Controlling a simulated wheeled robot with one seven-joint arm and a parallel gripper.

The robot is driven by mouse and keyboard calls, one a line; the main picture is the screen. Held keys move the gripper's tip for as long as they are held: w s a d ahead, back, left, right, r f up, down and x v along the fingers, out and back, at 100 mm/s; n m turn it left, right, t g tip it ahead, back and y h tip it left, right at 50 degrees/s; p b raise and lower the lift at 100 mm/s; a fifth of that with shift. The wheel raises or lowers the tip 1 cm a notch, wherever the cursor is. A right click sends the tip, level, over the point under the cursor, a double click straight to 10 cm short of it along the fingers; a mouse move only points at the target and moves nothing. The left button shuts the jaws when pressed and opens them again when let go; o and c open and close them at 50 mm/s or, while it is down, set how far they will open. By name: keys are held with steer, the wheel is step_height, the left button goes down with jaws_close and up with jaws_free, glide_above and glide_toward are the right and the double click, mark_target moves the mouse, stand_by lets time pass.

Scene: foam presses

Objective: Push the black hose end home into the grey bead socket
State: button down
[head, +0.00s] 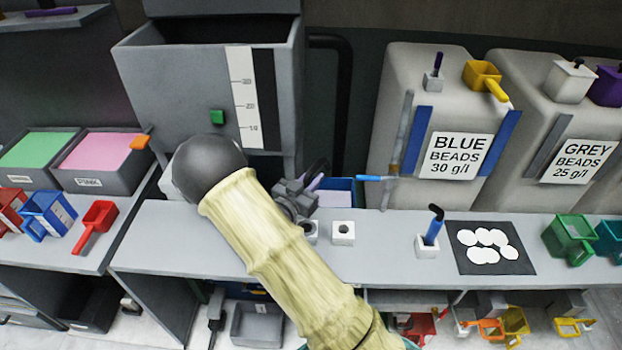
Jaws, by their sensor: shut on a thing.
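My gripper (314,190) is over the bench, left of the blue bead silo, partly hidden behind my own arm. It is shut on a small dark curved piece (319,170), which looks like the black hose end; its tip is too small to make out. The grey bead silo (520,90) stands at the right, with a label reading GREY BEADS 25 g/l (578,161). I cannot make out its socket. My gripper is well to the left of this silo and apart from it.
The blue bead silo (392,100) stands between my gripper and the grey one. A white block (343,234) with a hole sits on the bench; another (427,247) holds a blue, black-tipped tool (434,226). A black mat (505,266) bears white discs. A green scoop (568,238) sits farther right.

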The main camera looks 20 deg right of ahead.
steer(key=shift+f+b, duration=2.3)
steer(key=shift+f, duration=0.6)
steer(key=shift+f+b, duration=2)
steer(key=shift+f, duration=0.1)
steer(key=c, duration=1.3)
jaws_free()
steer(key=shift+o, duration=0.2)
steer(key=shift+s+a, duration=0.1)
steer(key=b+v, duration=0.2)
steer(key=v, duration=1.5)
steer(key=shift+b, duration=0.4)
steer(key=shift+s, duration=0.1)
